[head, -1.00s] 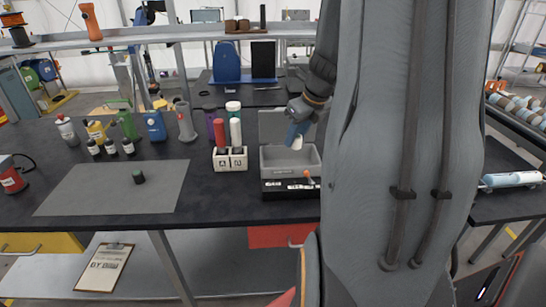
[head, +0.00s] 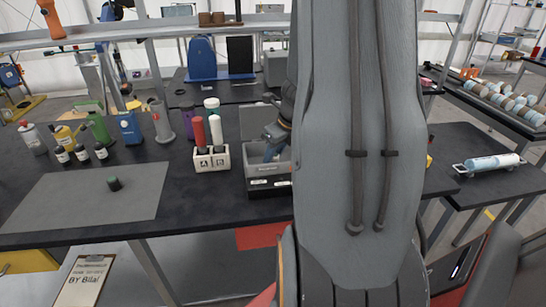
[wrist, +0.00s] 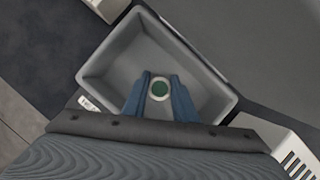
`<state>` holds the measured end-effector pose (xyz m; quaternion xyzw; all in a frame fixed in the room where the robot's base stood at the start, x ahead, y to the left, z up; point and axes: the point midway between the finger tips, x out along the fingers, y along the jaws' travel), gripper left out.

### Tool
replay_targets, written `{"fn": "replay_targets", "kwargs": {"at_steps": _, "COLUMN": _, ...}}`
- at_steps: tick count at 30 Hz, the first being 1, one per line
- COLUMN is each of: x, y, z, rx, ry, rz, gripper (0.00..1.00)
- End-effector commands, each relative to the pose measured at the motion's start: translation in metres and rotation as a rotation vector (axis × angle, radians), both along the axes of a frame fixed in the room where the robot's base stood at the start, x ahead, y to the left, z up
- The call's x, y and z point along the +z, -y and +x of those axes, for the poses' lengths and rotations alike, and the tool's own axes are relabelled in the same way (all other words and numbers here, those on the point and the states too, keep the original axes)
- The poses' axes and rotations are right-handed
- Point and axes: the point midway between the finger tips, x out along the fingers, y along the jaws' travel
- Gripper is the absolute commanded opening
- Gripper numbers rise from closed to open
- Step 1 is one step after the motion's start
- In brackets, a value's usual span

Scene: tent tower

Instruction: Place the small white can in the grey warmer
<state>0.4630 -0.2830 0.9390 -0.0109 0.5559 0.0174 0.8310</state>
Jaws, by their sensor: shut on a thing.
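The grey warmer (head: 266,184) stands on the dark bench with its lid (head: 256,122) raised at the back. In the wrist view its open basin (wrist: 112,70) lies under my gripper. My gripper (wrist: 159,92) has its blue fingers on both sides of the small white can (wrist: 159,81), shut on it. The can shows end-on as a white ring with a green centre. I cannot tell whether the can touches the basin floor.
A white holder (head: 213,162) with red and white cylinders stands just left of the warmer. A small dark can with a green top (head: 114,184) sits on a grey mat (head: 70,205). Several bottles stand at the back left. My arm hides the bench right of the warmer.

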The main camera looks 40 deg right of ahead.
Motion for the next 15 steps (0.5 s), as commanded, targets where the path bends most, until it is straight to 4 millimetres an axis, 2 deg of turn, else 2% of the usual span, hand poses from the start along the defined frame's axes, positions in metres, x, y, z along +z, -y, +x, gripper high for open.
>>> {"fn": "replay_targets", "kwargs": {"at_steps": 10, "x": -0.0031, "y": 0.0001, "z": 0.0001, "rx": 0.0, "ry": 0.0, "rz": 0.0, "gripper": 0.04}}
{"fn": "replay_targets", "kwargs": {"at_steps": 11, "x": -0.0033, "y": 0.0001, "z": 0.0001, "rx": 0.0, "ry": 0.0, "rz": 0.0, "gripper": 0.27}}
{"fn": "replay_targets", "kwargs": {"at_steps": 14, "x": -0.0024, "y": 0.0001, "z": -0.0001, "rx": 0.0, "ry": 0.0, "rz": 0.0, "gripper": 0.44}}
{"fn": "replay_targets", "kwargs": {"at_steps": 15, "x": -0.0023, "y": 0.0001, "z": 0.0, "rx": 0.0, "ry": 0.0, "rz": 0.0, "gripper": 0.44}}
